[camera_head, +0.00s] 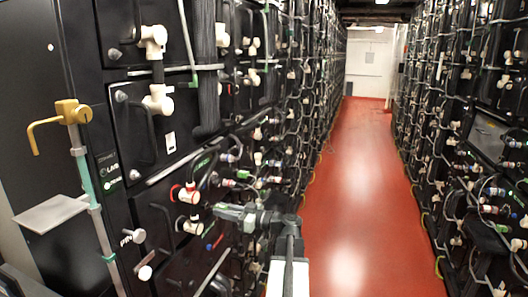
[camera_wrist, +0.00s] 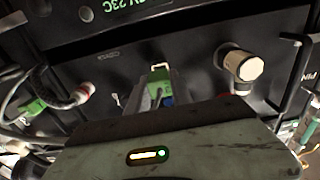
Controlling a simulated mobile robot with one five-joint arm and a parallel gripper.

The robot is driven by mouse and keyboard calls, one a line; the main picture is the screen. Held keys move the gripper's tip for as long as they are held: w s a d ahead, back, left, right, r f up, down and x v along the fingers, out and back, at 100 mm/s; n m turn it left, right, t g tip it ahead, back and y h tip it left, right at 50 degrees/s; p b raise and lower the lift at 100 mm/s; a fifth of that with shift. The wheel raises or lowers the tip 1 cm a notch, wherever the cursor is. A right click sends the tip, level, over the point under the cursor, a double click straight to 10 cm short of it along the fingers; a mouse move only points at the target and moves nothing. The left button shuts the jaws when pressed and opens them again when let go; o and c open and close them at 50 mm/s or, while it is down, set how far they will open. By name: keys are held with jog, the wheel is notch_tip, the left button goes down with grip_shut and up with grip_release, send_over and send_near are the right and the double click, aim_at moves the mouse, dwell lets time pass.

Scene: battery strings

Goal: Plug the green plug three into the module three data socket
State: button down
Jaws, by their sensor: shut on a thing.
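The green plug (camera_wrist: 157,92) shows in the middle of the wrist view, just beyond the top edge of my gripper's body, with a grey piece around it. It is close in front of the black module face (camera_wrist: 200,80). My gripper (camera_head: 222,211) is shut on it, seen in the head view against the left rack.
A white round connector (camera_wrist: 241,66) sticks out right of the plug. Another green connector (camera_wrist: 34,107) with cables and a red-and-white plug (camera_wrist: 79,96) are at left. A yellow lever (camera_head: 62,119) stands at the near left rack. The red aisle floor (camera_head: 355,190) is clear.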

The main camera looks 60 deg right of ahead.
jog(key=shift+v, duration=2.45)
